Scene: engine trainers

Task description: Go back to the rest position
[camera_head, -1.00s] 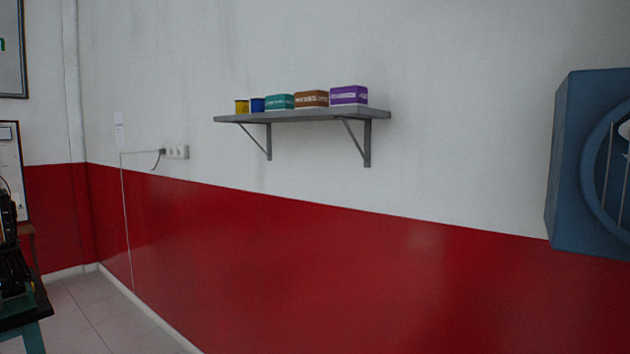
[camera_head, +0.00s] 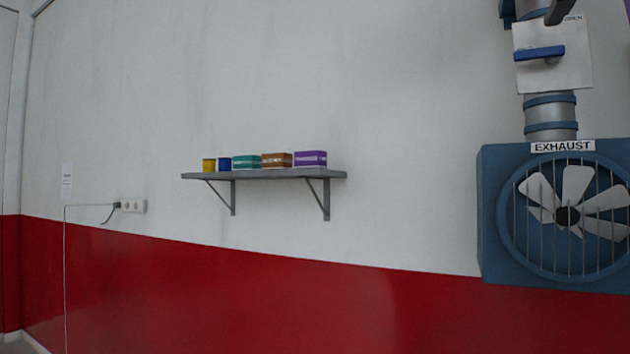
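A dark grey piece (camera_head: 562,10) pokes in at the top edge on the right, in front of the upper edge of a white plate. It may be the tip of my gripper, but too little of it shows to be sure or to tell open from shut. The white plate (camera_head: 575,75) sits on the exhaust duct and carries a blue lever (camera_head: 540,53) lying nearly level. A partly covered label is at the plate's top. The lever and the dark piece are apart in the picture.
The blue exhaust fan box (camera_head: 490,215) is on the wall at right, below the duct (camera_head: 550,115). A grey wall shelf (camera_head: 265,175) holds several coloured boxes and tins. The wall between shelf and fan is bare.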

